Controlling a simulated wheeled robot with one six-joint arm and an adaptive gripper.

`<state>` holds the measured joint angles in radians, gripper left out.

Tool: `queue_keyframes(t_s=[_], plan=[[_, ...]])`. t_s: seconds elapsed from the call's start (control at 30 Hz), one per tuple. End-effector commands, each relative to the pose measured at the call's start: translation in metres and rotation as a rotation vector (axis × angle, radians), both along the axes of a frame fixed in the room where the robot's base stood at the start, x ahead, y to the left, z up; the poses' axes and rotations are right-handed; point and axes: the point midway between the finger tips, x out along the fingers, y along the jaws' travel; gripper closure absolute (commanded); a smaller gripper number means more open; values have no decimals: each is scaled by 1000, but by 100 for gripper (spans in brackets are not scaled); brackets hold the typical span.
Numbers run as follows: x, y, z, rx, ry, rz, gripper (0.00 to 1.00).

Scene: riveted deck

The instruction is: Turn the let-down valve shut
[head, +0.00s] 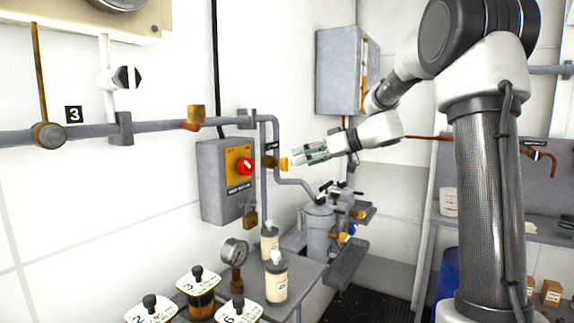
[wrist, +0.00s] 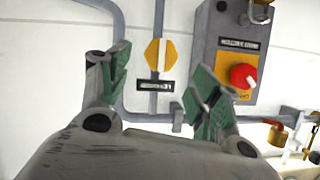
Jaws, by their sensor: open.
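A valve with a yellow handle (head: 283,163) sits on the grey wall pipe, just right of the control box. In the wrist view the yellow handle (wrist: 161,54) shows a pale stripe across it, beside a small dark label plate (wrist: 155,86) that I cannot read for certain. My gripper (head: 299,154) is open and empty, its green-padded fingers pointing at this valve from the right. In the wrist view my gripper (wrist: 162,84) has its fingers spread on either side of the valve, apart from it. No contact with the handle shows.
The grey control box (head: 213,185) with a red knob (head: 245,166) stands close left of the valve. A padlock (head: 250,216) hangs below it. A grey cabinet (head: 338,72) hangs behind my arm.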

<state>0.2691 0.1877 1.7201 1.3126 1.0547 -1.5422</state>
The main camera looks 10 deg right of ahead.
Motion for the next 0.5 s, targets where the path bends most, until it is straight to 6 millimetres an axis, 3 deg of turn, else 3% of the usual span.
queue_keyframes(t_s=[0.3,0.5], plan=[[29,36,-20,-1,2,4,37],[42,50,-27,-2,2,1,37]])
